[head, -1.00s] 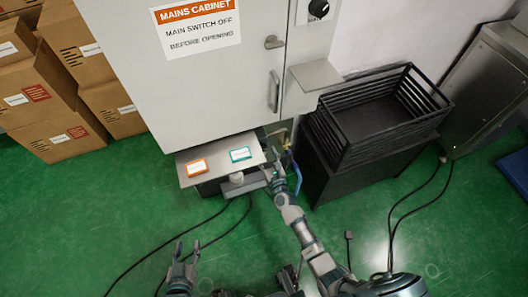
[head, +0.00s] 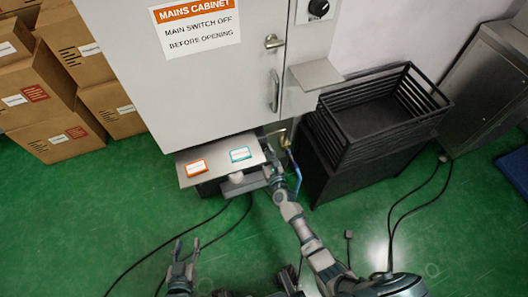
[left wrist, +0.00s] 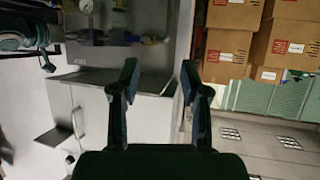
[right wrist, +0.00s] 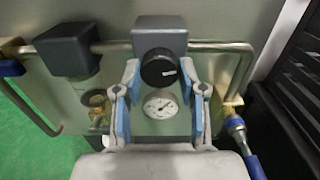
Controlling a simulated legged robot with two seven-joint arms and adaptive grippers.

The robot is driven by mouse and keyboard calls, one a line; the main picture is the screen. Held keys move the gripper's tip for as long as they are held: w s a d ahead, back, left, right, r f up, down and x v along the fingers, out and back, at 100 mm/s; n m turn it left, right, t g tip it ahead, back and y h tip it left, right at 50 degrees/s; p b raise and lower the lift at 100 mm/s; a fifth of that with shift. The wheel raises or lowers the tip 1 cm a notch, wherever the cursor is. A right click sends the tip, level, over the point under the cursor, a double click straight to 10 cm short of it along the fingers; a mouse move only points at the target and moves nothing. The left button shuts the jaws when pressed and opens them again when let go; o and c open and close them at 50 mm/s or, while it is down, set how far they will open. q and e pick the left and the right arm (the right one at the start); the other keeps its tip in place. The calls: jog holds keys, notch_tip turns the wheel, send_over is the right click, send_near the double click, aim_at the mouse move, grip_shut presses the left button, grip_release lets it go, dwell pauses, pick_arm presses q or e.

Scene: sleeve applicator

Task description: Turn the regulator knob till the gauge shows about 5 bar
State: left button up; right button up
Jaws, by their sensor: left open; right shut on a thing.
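In the right wrist view the black regulator knob (right wrist: 158,68) with a white mark sits under a grey block. The round white gauge (right wrist: 160,104) is just below it; its needle is too small to read. My right gripper (right wrist: 160,76) is shut on the knob, one finger on each side. In the head view my right gripper (head: 274,170) is at the front of the cabinet's low ledge, and the knob and gauge cannot be made out there. My left gripper (head: 184,248) is open and empty above the floor; its open fingers show in the left wrist view (left wrist: 157,82).
The mains cabinet (head: 200,85) stands behind. A low shelf (head: 217,163) carries orange and teal labels. A metal pipe (right wrist: 222,46), a brass fitting and a blue hose end (right wrist: 248,150) flank the knob. A black crate (head: 385,115) stands right; boxes (head: 65,85) stand left.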

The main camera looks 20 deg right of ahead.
pick_arm(q)
jog(key=s+a+f+g+y+p, duration=0.1)
jog(key=s+a+f+g+p, duration=0.2)
jog(key=s+f+g, duration=0.2)
jog(key=shift+s+g+y, duration=0.4)
jog(key=shift+s+g, duration=0.2)
jog(key=shift+s, duration=1.05)
pick_arm(e)
jog(key=shift+s+a+f+n, duration=0.1)
jog(key=shift+n, duration=4.85)
jog(key=shift+a+f+n, duration=0.1)
jog(key=shift+n, duration=4.85)
jog(key=shift+f, duration=0.1)
jog(key=o, duration=1.1)
pick_arm(q)
jog(key=shift+a+f, duration=0.1)
pick_arm(e)
jog(key=shift+o, duration=0.2)
jog(key=shift+r, duration=0.2)
